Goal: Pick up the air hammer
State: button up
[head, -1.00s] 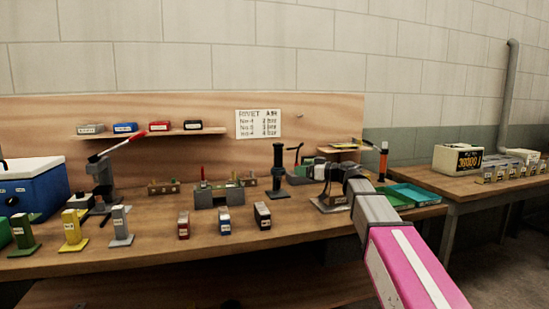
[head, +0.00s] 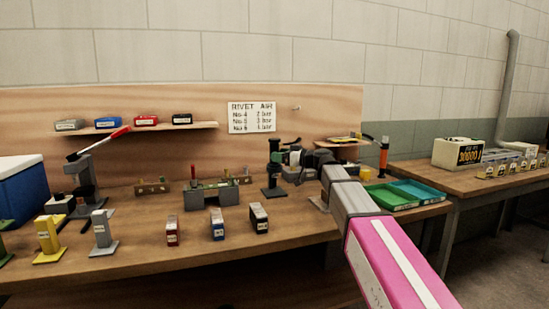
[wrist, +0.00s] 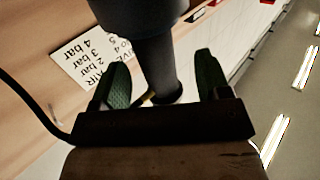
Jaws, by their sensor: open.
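A dark upright tool, which appears to be the air hammer (head: 273,178), stands on a small base at the back of the workbench in the head view. My gripper (head: 284,158) is at its upper part, coming from the right. In the wrist view the tool's dark grey cylinder (wrist: 155,62) passes between the two green fingers of my gripper (wrist: 160,78). The fingers are open, with gaps showing on both sides of the cylinder. My gripper hides part of the tool in the head view.
On the workbench (head: 130,254), a grey block fixture (head: 212,195) and several small labelled blocks stand left of the tool. Green trays (head: 392,197) lie to the right, near my arm. A sign (head: 252,117) hangs on the backboard behind. The bench's front strip is mostly clear.

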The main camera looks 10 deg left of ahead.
jog(key=x, duration=0.4)
jog(key=shift+w+a+f, duration=0.15)
jog(key=shift+w+a, duration=0.15)
jog(key=shift+a, duration=0.05)
jog(key=c, duration=1.1)
notch_tip(320, 180, up, 18)
jog(key=shift+r, duration=0.1)
